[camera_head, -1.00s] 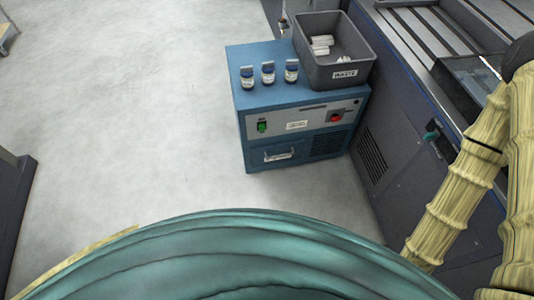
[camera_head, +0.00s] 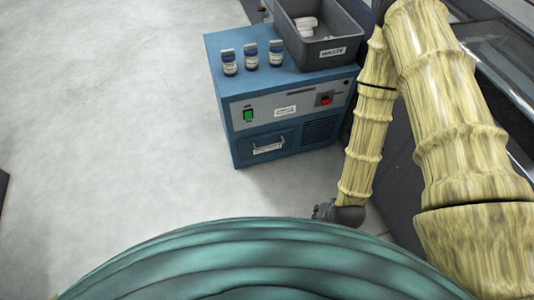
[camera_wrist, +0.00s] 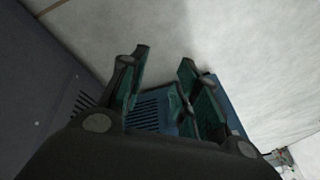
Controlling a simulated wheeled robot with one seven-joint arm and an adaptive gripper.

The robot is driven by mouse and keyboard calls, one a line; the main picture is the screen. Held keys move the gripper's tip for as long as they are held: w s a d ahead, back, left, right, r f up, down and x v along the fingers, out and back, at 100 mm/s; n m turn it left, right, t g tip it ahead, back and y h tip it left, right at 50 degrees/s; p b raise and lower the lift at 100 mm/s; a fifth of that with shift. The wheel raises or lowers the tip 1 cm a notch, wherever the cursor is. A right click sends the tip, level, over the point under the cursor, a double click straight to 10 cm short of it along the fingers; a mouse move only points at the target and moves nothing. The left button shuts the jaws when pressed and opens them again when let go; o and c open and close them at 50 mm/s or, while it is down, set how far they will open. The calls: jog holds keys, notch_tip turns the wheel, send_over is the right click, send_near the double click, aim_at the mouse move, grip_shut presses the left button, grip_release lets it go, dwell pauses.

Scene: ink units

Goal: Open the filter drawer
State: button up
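The filter drawer (camera_head: 268,146) is a blue panel with a pale handle (camera_head: 268,148), low on the left of the blue unit's front in the head view. It looks shut, flush with the front. My gripper (camera_wrist: 165,56) shows in the wrist view with its two teal-padded fingers apart and nothing between them. In the head view only a dark part of my arm's end shows, low and to the right of the drawer; the fingers are hidden. The blue unit (camera_wrist: 227,97) shows partly behind the fingers in the wrist view, with a vent grille (camera_wrist: 148,114). The drawer cannot be made out there.
Several bottles, including a white-labelled one (camera_head: 229,65), and a grey waste bin (camera_head: 330,53) stand on the unit. A green switch (camera_head: 248,115) and red knob (camera_head: 325,99) sit above the drawer. A dark machine stands at right. The floor (camera_head: 110,130) at left is clear.

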jog(key=w+a+f+m+t+y+b, duration=0.1)
jog(key=w+a+f+m+t+b, duration=0.25)
jog(key=w+f+b, duration=0.35)
jog(key=w+a+f+m+t+y+b, duration=0.1)
jog(key=w+a+f+m+t+b, duration=0.1)
jog(key=w+a+f+b, duration=0.5)
jog(key=m+t+y+b, duration=0.2)
jog(key=m+t+b, duration=0.4)
jog(key=b, duration=1)
send_near(269, 146)
jog(key=shift+n, duration=0.25)
jog(key=shift+f+b+x, duration=0.2)
jog(key=shift+b+x, duration=1.95)
jog(key=shift+x, duration=3.05)
jog(key=shift+s+a, duration=0.1)
jog(key=shift+c, duration=0.5)
grip_shut()
